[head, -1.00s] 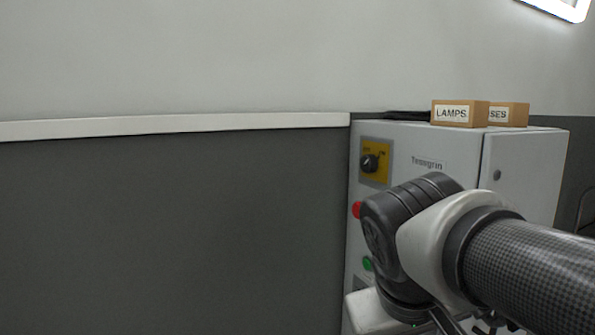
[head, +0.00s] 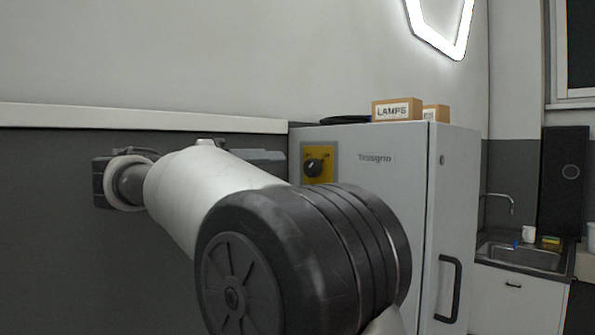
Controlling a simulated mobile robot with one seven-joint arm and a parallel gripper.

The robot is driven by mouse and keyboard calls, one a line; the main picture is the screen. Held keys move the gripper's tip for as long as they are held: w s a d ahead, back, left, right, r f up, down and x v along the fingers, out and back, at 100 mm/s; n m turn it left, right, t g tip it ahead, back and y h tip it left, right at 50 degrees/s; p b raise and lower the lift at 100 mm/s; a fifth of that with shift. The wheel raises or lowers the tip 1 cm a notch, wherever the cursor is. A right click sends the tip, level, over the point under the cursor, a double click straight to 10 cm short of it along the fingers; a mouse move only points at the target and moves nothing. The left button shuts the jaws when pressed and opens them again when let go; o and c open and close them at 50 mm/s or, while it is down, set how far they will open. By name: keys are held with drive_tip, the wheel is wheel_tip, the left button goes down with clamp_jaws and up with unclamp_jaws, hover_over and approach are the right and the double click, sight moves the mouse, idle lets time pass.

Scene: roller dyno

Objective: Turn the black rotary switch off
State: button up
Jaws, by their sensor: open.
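The black rotary switch (head: 315,168) is a round dark knob on a yellow plate (head: 328,151), at the upper left of the grey cabinet's front (head: 380,185). Its pointer slants, but its exact position is too small to read. My white and black arm spans the middle of the head view and covers the cabinet front below the switch. My gripper (head: 265,157) shows only as a grey end piece behind the white link, just left of the switch plate in the picture. It is open. Its fingertips are mostly hidden, and no contact with the switch is visible.
A box labelled LAMPS (head: 397,109) and a second box (head: 436,113) sit on the cabinet top, beside a dark flat item (head: 345,119). The cabinet's right side has a black handle (head: 449,288). A sink (head: 520,255) stands at the right.

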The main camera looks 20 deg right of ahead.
sight(309, 168)
drive_tip(key=x, duration=1.2)
drive_tip(key=shift+d+f+p, duration=0.1)
drive_tip(key=shift+p, duration=0.25)
drive_tip(key=c, duration=1)
